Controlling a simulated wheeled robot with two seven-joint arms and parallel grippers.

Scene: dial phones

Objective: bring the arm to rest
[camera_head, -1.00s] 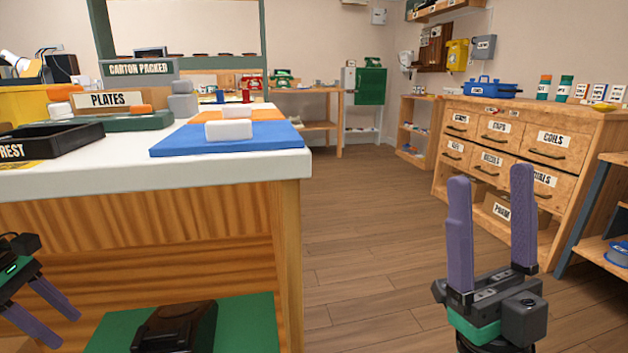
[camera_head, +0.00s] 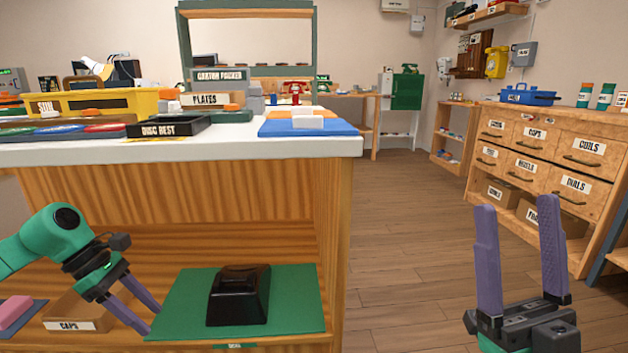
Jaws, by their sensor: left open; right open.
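My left gripper (camera_head: 136,310) comes in from the left, below the worktop, with two purple fingers pointing down and to the right. It is open and empty, close to the left edge of a green mat (camera_head: 180,311). My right gripper (camera_head: 517,258) stands upright at the lower right over the floor, its two purple fingers apart with nothing between them. A black phone body (camera_head: 240,296) sits on the green mat, apart from the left gripper.
A white worktop (camera_head: 220,150) holds a black disc rest tray (camera_head: 168,127), a blue mat (camera_head: 300,130) and a yellow bin (camera_head: 95,102). A caps box (camera_head: 75,312) stands on the lower shelf. A wooden drawer cabinet (camera_head: 540,155) is at the right. Wooden floor (camera_head: 405,230) between is clear.

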